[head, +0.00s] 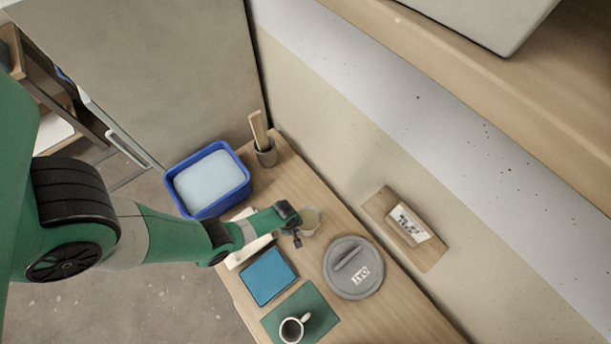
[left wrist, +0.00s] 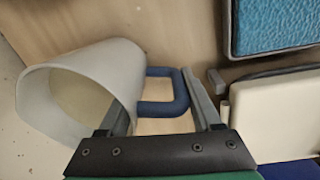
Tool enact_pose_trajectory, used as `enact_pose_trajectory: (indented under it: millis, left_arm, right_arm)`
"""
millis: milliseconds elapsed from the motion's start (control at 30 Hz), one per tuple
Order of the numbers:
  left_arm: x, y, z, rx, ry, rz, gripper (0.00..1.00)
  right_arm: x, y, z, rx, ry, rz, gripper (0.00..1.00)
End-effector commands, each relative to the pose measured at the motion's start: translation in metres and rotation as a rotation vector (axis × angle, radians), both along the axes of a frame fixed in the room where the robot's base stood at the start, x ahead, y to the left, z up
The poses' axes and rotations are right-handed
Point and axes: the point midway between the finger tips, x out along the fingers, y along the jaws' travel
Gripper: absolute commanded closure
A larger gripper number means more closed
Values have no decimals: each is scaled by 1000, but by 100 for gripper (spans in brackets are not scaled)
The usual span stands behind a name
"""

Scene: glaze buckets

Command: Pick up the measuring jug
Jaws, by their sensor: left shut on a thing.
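The measuring jug (head: 311,219) is a pale, cloudy vessel on the wooden table, beyond my left gripper in the head view. In the left wrist view the jug (left wrist: 85,85) fills the left side, its open mouth toward the lower left and its blue loop handle (left wrist: 182,92) toward the right. My left gripper (head: 293,230) is shut on the handle, with a finger on either side of it in the wrist view (left wrist: 165,103). Whether the jug's base touches the table cannot be told. My right gripper is not in view.
A grey round lid (head: 353,282) lies right of the jug. A blue tray (head: 268,276) and a mug (head: 292,329) on a green mat (head: 318,308) lie nearer. A blue tub (head: 236,198) and a pot of wooden sticks (head: 266,153) stand farther back. The wall runs along the right.

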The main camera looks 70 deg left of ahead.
Motion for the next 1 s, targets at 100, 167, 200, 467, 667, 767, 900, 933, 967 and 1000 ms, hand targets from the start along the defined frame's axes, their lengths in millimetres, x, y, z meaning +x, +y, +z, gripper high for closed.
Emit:
enact_pose_trajectory:
  millis: [100, 167, 200, 467, 667, 767, 900, 933, 967, 1000]
  left_arm:
    - [-1, 0, -1, 1, 1, 1, 100]
    - [-1, 0, -1, 1, 1, 1, 100]
    - [0, 1, 0, 1, -2, 1, 100]
    - [0, 0, 1, 1, -1, 1, 100]
    - [1, 1, 8, 1, -2, 1, 100]
    - [1, 1, 14, 2, -3, 0, 100]
    - [1, 0, 27, 2, -3, 0, 100]
    - [1, 1, 31, 2, -3, 0, 100]
    - [1, 0, 34, 2, -3, 0, 100]
    - [0, 0, 38, 1, -2, 0, 100]
  right_arm:
    - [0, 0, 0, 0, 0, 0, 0]
    - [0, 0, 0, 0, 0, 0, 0]
    - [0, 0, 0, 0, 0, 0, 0]
    - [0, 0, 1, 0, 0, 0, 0]
    - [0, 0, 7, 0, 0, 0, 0]
    - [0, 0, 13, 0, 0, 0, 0]
    - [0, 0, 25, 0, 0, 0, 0]
    - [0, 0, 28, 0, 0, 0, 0]
    - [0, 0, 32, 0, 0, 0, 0]
    - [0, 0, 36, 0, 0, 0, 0]
